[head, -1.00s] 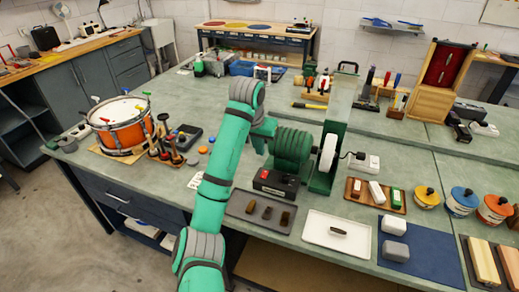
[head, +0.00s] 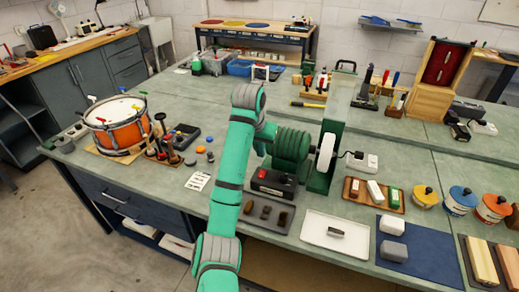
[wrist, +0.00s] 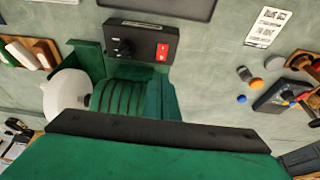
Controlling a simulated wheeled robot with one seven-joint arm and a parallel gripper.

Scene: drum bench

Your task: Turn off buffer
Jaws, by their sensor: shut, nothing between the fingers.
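The buffer (head: 291,150) is a ribbed green motor with a white wheel (head: 327,152), standing on the bench; the motor shows upside down in the wrist view (wrist: 122,98). A dark switch box (head: 268,184) is at its front, with a red switch (head: 290,180) that also shows in the wrist view (wrist: 162,51). I cannot tell which way the switch is set. My gripper (head: 264,139) is shut and empty, just left of the motor and behind the box, apart from the switch. Its fingertips are not clear in the head view; a dark-edged green part of it fills the lower wrist view.
A dark tray (head: 243,219) with brown bars and a white tray (head: 311,235) with a small metal part lie in front of the buffer. A drum (head: 117,125) stands left. A wooden tray (head: 350,198) and tins (head: 461,199) are right. Clear bench lies behind the arm.

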